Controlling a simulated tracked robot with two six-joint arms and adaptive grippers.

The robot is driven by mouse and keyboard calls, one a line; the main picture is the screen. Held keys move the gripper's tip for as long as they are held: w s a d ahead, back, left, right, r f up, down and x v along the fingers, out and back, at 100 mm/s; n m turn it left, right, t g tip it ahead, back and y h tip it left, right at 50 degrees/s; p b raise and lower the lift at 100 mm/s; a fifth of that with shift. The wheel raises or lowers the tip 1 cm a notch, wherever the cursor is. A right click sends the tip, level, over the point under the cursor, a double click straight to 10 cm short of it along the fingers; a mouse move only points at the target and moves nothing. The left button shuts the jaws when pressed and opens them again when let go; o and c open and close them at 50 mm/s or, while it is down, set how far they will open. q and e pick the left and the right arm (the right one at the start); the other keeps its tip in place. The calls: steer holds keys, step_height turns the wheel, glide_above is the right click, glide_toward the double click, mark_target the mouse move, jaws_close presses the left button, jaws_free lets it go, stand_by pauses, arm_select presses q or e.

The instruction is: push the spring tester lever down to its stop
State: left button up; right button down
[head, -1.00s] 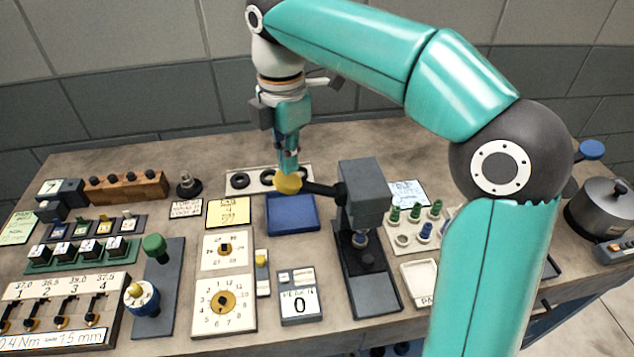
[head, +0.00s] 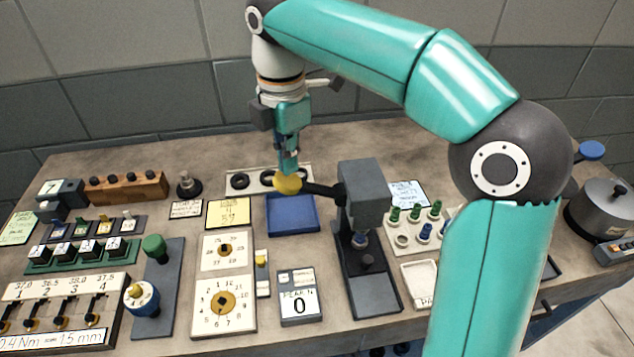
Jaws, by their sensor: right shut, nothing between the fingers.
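The spring tester (head: 364,200) is a dark grey press on a grey base, right of the middle of the bench. Its black lever (head: 320,190) sticks out to the left and ends in a yellow knob (head: 286,184). The lever is close to level. My right gripper (head: 289,170) points down and is shut, with its fingertips at the top of the yellow knob. They seem to touch it. My left gripper is not in view.
A blue tray (head: 293,226) lies below the knob. A white holder with black rings (head: 240,182) is behind it. A rack of green and blue pegs (head: 401,243) stands right of the tester. Dial plates (head: 223,302) are to the left.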

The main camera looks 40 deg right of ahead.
steer(key=shift+f, duration=0.15)
steer(key=shift+f+b, duration=0.3)
steer(key=shift+f, duration=0.15)
